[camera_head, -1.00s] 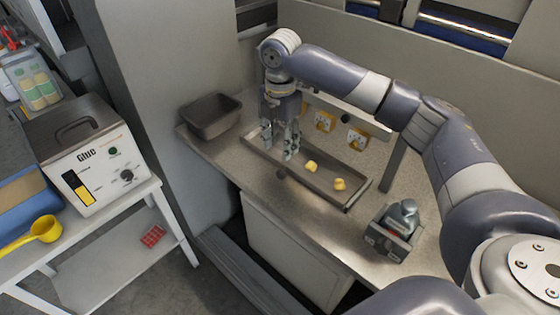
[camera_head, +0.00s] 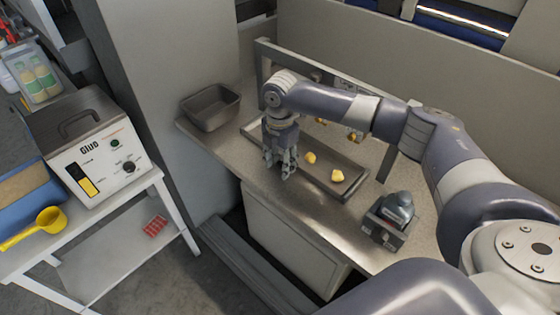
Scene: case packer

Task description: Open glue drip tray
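The glue drip tray (camera_head: 345,157) is a long, shallow grey tray on the speckled counter, with two yellow glue lumps (camera_head: 337,175) in it. My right gripper (camera_head: 281,172) points down at the tray's front long edge, left of the lumps. Its two fingers stand apart, with a gap between them. The small dark knob on the tray's front edge is hidden behind the fingers. I cannot tell whether they touch it. My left gripper is out of view.
A dark empty bin (camera_head: 212,107) stands at the counter's left end. A grey device (camera_head: 388,220) sits at the right. A frame with a post (camera_head: 388,160) rises behind the tray. A glue machine (camera_head: 95,150) and yellow scoop (camera_head: 45,220) are on the white table.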

